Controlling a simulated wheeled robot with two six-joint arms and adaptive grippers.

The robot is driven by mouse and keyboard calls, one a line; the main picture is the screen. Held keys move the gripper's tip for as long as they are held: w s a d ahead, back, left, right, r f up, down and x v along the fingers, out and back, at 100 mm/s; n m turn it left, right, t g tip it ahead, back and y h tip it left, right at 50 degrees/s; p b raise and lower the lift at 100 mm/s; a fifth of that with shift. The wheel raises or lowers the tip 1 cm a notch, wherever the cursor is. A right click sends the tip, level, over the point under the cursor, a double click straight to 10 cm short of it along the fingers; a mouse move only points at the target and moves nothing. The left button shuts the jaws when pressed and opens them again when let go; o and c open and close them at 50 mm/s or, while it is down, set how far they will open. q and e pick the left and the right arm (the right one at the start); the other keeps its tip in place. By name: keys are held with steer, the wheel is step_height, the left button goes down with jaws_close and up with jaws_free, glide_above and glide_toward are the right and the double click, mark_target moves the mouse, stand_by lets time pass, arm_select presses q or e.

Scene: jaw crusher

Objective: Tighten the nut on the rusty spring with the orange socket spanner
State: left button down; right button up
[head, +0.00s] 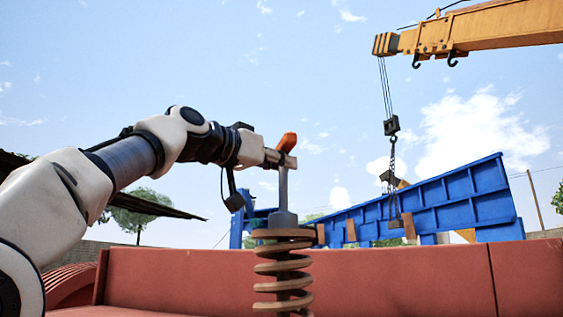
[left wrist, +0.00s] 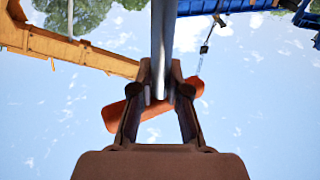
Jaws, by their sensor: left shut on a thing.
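The rusty spring (head: 284,268) stands upright at the bottom middle. The socket appears at the spring's top, in line with it. The nut is not visible. My right gripper is out of view.
A red metal wall (head: 400,280) runs behind the spring. A blue steel frame (head: 430,205) stands farther back. An orange crane boom (head: 490,28) with a hanging hook block (head: 391,126) is at upper right. Open sky surrounds my left arm.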

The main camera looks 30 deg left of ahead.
arm_select(q)
steer(key=shift+f+m+g+h, duration=0.2)
steer(key=shift+m+g+h, duration=0.2)
steer(key=shift+h, duration=0.2)
stand_by(0.3)
steer(key=shift+d+n+y, duration=0.1)
steer(key=shift+n+y, duration=0.2)
steer(key=shift+y, duration=0.2)
steer(key=c, duration=1.1)
jaws_free()
steer(key=shift+r, duration=0.1)
